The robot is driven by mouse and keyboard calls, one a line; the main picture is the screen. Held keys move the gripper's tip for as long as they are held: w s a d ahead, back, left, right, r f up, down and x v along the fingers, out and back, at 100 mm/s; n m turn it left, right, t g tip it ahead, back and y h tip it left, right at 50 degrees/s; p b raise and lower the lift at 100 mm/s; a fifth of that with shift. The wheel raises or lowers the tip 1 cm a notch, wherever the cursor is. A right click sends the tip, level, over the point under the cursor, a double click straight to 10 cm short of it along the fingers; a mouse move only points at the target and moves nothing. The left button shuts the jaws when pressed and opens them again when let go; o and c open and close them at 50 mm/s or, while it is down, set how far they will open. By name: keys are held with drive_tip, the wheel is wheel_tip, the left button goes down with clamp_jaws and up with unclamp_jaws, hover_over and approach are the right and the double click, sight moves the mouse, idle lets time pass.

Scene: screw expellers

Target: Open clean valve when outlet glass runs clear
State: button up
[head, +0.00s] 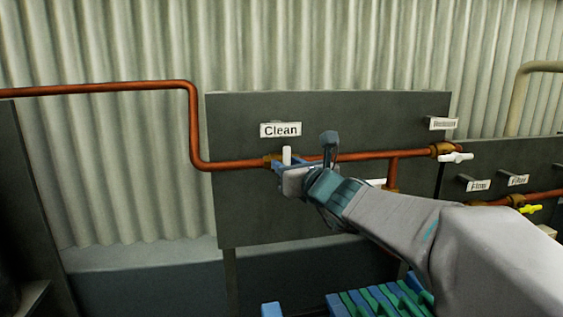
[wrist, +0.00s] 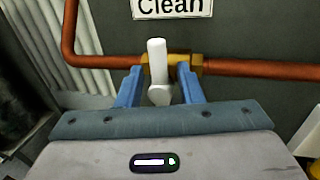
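The clean valve is on a copper pipe, under a white "Clean" sign (head: 281,130). Its white handle (head: 287,154) stands upright, across the pipe's run. The handle also shows in the wrist view (wrist: 157,55), with the brass valve body (wrist: 196,65) behind it. My gripper (head: 284,166) is at the valve. In the wrist view its two blue fingers (wrist: 157,82) are apart, one on each side of the handle, with a visible gap on both sides. I cannot make out an outlet glass in either view.
The copper pipe (head: 90,90) runs along a dark panel (head: 235,215). To the right are another white-handled valve (head: 457,157), a yellow-handled valve (head: 530,209) and small signs (head: 518,180). Blue and green slatted items (head: 370,303) lie below my arm.

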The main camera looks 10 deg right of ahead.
drive_tip(key=shift+w+a, duration=0.1)
drive_tip(key=shift+w, duration=0.4)
clamp_jaws()
